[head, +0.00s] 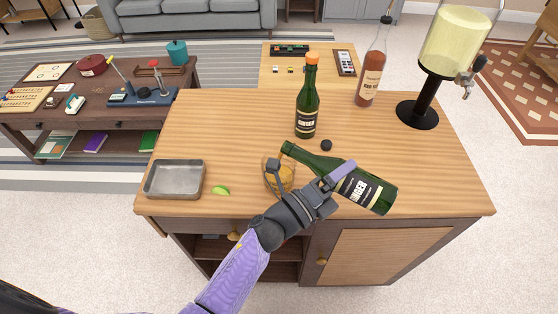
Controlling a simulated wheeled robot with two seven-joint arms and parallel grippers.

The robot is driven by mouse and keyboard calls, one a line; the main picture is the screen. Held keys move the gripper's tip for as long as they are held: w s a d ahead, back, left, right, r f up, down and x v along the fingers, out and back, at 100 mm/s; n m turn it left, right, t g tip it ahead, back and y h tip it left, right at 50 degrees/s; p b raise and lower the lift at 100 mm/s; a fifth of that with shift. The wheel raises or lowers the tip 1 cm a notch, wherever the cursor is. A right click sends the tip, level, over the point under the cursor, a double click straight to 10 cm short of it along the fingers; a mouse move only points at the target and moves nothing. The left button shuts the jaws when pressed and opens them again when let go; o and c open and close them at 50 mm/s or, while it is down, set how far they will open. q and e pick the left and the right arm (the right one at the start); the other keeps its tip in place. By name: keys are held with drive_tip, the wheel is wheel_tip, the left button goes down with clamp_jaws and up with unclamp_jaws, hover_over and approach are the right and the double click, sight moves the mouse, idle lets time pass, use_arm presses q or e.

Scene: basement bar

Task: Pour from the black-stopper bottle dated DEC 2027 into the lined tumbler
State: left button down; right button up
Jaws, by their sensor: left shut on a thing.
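My left gripper (335,180) is shut on a green bottle (325,166) with a dark label. The bottle is tipped almost flat, its open mouth to the left, above the tumbler. The glass tumbler (270,181) stands on the wooden counter with amber liquid in it; my gripper and wrist hide part of it, and its lines cannot be made out. A loose black stopper (326,145) lies on the counter behind the held bottle. No date is readable on the label. I cannot tell whether liquid is flowing. My right gripper is out of view.
A green bottle with an orange stopper (307,103) stands behind the held one. A tall pinkish bottle with a black stopper (372,75) and a drink dispenser (452,45) stand at the back right. A metal tray (174,194) and lime wedge (221,190) lie left. The counter's right end is clear.

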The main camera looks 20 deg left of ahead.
use_arm(q)
drive_tip(key=shift+r+n, duration=0.3)
idle(0.9)
